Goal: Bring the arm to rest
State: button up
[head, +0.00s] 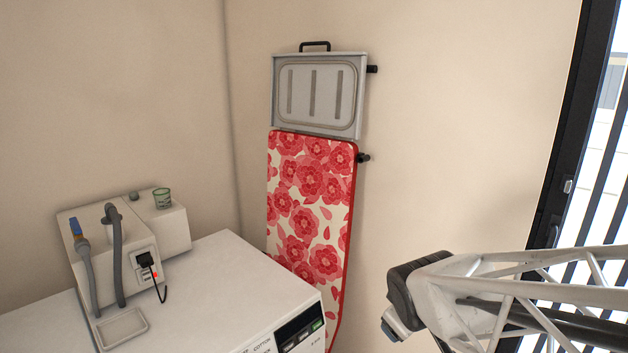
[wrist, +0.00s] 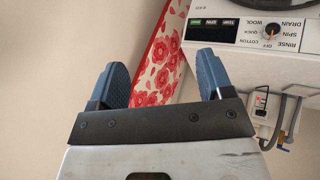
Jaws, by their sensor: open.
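My gripper (wrist: 164,77) shows in the wrist view with its two blue-grey fingers spread wide apart and nothing between them. The floral ironing board and the plain wall lie behind the gap. In the head view my arm reaches in from the right, in front of the bare wall.
A red floral ironing board (head: 312,205) hangs on the wall. A barred window or door (head: 600,150) is at right. Wall space between is free.

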jog(key=s+r+m+g, duration=0.2)
jog(key=s+m, duration=0.1)
jog(key=s, duration=0.4)
jog(key=s+d+r+m+g, duration=0.1)
jog(key=s+r+m+g, duration=0.1)
jog(key=s, duration=0.6)
jog(key=shift+s+r+m+y, duration=0.2)
jog(key=shift+r+m+y, duration=0.3)
jog(key=shift+m, duration=0.7)
jog(key=shift+d+r, duration=0.1)
dwell(0.4)
